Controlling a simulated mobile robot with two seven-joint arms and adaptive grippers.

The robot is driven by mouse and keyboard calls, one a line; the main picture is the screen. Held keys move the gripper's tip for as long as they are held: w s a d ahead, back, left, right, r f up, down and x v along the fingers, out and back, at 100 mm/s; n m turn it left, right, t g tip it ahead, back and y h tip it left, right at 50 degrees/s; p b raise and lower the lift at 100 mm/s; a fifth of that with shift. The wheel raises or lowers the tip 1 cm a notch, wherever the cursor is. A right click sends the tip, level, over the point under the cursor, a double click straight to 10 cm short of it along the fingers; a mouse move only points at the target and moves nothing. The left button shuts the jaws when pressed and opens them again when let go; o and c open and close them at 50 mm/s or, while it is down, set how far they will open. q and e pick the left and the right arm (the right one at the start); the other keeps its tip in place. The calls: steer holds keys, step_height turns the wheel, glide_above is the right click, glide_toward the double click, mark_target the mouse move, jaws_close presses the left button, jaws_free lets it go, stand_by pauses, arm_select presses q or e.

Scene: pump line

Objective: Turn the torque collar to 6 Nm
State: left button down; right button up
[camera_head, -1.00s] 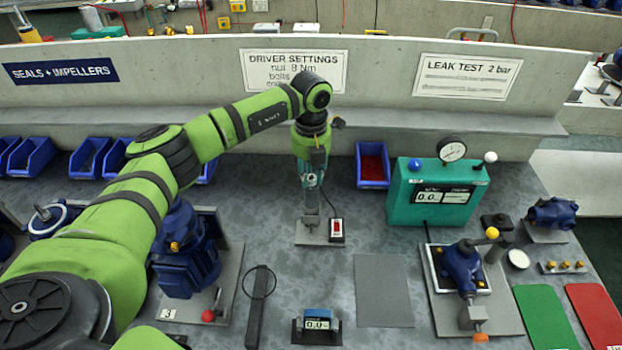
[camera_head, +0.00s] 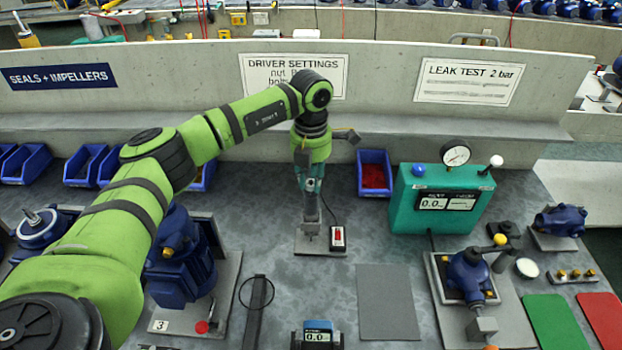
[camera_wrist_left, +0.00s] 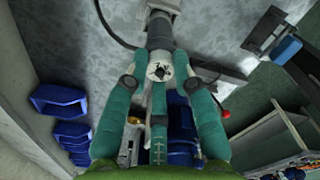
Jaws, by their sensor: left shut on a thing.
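The upright driver (camera_head: 311,216) stands on a light base plate (camera_head: 308,247) at the middle of the bench. My left gripper (camera_head: 310,190) comes down on it from above, with its teal fingers shut around its upper part. In the left wrist view the left gripper's fingers (camera_wrist_left: 160,85) close from both sides around a pale round end with dark marks (camera_wrist_left: 160,71), at the top of the grey driver body (camera_wrist_left: 160,37). The fingers hide much of the torque collar, and its setting cannot be read. My right gripper is not in view.
A red-switched box (camera_head: 338,237) sits beside the driver on its plate. A blue bin (camera_head: 374,172) and a green gauge box (camera_head: 440,197) stand to the right. A blue pump (camera_head: 178,262) stands left. A grey mat (camera_head: 387,302) lies bare in front.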

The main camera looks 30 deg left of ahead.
mark_target(311, 182)
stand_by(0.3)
arm_select(q)
steer(key=c, duration=1)
jaws_free()
step_height(311, 182, up, 12)
